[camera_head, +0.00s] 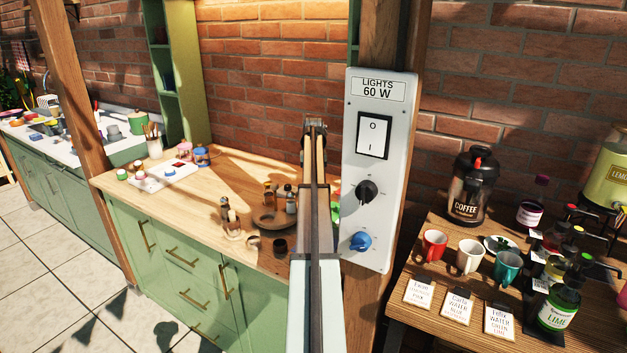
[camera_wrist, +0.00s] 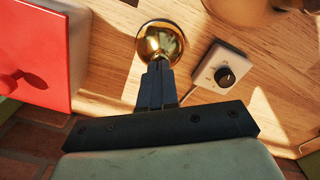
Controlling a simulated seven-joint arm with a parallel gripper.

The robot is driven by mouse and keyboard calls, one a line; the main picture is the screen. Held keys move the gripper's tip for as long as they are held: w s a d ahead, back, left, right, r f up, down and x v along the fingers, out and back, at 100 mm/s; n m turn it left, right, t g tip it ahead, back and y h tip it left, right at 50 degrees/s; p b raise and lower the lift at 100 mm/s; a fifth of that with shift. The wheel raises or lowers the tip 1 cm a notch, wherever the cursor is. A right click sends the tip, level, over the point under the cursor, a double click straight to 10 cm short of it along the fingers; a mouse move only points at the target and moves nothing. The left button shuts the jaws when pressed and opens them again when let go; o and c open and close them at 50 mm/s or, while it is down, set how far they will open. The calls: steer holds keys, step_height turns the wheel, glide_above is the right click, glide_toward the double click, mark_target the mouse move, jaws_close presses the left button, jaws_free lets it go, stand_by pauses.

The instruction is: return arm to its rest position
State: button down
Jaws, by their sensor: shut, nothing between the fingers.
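My arm reaches up and away from the bottom middle of the head view, in front of the wooden counter (camera_head: 230,178) and just left of the light panel (camera_head: 350,230). Its far end, with my gripper (camera_head: 315,124), shows small against the brick wall. In the wrist view my gripper (camera_wrist: 159,68) has its dark fingers together, with nothing between them. A shiny gold round thing (camera_wrist: 160,38) shows just past the fingertips; I cannot tell whether they touch it.
In the wrist view a red box (camera_wrist: 35,50) is at left and a small box with a black knob (camera_wrist: 220,72) at right. Small bottles (camera_head: 291,202) and a plate stand by my arm in the head view. A side table (camera_head: 410,318) with cups is at right.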

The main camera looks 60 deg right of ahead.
steer(key=shift+r, duration=0.15)
stand_by(0.3)
step_height(320, 180, up, 6)
steer(key=shift+f, duration=0.15)
stand_by(0.3)
stand_by(0.5)
